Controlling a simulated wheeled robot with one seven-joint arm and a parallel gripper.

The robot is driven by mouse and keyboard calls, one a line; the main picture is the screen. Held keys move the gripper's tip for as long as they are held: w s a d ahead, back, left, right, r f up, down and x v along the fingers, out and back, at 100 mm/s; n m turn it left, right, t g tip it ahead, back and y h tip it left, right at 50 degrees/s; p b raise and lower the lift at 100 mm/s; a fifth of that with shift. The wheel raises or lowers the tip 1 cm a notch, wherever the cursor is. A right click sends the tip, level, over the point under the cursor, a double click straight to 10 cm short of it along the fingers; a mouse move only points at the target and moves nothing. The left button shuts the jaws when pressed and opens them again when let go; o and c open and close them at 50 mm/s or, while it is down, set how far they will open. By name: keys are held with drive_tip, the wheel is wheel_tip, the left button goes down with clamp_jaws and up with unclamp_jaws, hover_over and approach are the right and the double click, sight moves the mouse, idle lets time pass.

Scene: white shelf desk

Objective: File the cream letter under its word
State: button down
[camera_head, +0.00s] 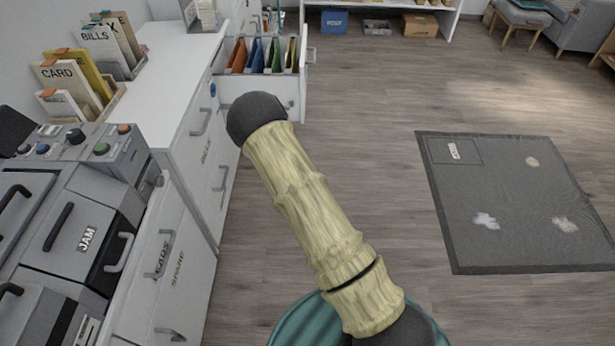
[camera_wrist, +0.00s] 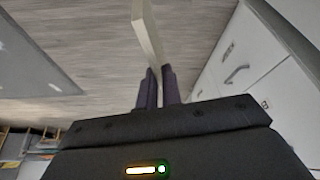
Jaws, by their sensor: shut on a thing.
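The cream letter (camera_wrist: 148,32) shows in the wrist view as a thin pale slab, seen nearly edge-on. My gripper (camera_wrist: 155,86) is shut on it between two dark purple fingers, and the letter sticks out past the fingertips above the floor. No word on it can be read from this angle. In the head view my arm crosses the middle, and neither the gripper nor the letter can be made out. An open drawer (camera_head: 282,88) at the top centre holds orange, blue, green and yellow folders (camera_head: 257,58). Any words on the folders cannot be read.
Holders with cards marked CARD (camera_head: 57,75) and BILLS (camera_head: 97,38) stand on the white desk (camera_head: 178,70) at left. A grey machine marked JAM (camera_head: 87,238) is lower left. A dark mat (camera_head: 520,200) lies right; the floor between is clear.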

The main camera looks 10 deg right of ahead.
drive_tip(key=d+p+v, duration=0.1)
drive_tip(key=p+v, duration=1)
drive_tip(key=p, duration=0.8)
drive_tip(key=shift+d, duration=0.3)
